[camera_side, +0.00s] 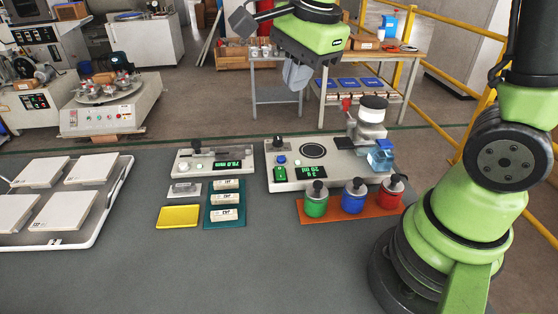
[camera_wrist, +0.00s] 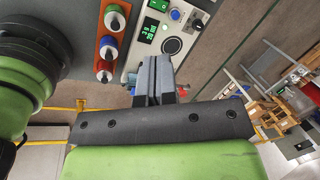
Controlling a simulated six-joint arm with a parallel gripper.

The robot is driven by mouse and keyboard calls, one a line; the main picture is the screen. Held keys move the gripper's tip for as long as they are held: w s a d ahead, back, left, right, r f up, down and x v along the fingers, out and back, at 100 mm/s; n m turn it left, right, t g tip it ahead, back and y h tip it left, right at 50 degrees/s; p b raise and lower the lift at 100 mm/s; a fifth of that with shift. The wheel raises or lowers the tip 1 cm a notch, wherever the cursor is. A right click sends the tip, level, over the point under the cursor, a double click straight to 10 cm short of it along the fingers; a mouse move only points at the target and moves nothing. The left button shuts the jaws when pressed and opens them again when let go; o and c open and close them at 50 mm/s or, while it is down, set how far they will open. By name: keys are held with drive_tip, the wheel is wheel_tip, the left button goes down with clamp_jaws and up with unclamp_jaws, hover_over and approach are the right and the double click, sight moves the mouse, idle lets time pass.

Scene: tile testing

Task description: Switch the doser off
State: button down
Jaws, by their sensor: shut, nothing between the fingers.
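The doser (camera_side: 340,175) is a pale box on the grey bench, with a lit green display (camera_side: 310,171), a green rocker switch (camera_side: 280,174), a blue button (camera_side: 281,160), a black knob (camera_side: 278,142) and a ringed plate (camera_side: 312,151). In the wrist view the display (camera_wrist: 148,30), green switch (camera_wrist: 158,5) and blue button (camera_wrist: 175,14) lie near the top edge. I cannot tell which way the switch is tipped. My gripper (camera_side: 296,78) is shut and empty, high above the doser and touching nothing. Its fingers (camera_wrist: 153,70) cover part of the doser in the wrist view.
Green (camera_side: 316,203), blue (camera_side: 353,198) and red (camera_side: 391,193) bottles stand on an orange tray (camera_side: 343,216) before the doser. Another lit device (camera_side: 214,160) stands left. The bench front is clear.

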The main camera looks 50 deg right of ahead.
sight(280, 169)
drive_tip(key=w+d+f+m+g+h, duration=0.1)
drive_tip(key=w+d+f+m, duration=0.1)
drive_tip(key=w+f+m, duration=0.2)
wheel_tip(280, 169, down, 4)
drive_tip(key=m, duration=0.3)
drive_tip(key=shift+w+r+g, duration=0.2)
drive_tip(key=shift+w+g, duration=0.15)
drive_tip(key=shift+g, duration=0.05)
drive_tip(key=f, duration=0.4)
drive_tip(key=w+f, duration=0.1)
drive_tip(key=f, duration=0.4)
drive_tip(key=d+f, duration=0.1)
drive_tip(key=f, duration=0.4)
drive_tip(key=shift+w+d, duration=0.1)
drive_tip(key=shift+w, duration=0.1)
drive_tip(key=shift+r, duration=0.1)
drive_tip(key=shift+d+f, duration=0.15)
drive_tip(key=shift+f, duration=0.1)
drive_tip(key=shift+g, duration=0.3)
drive_tip(key=shift+s, duration=0.1)
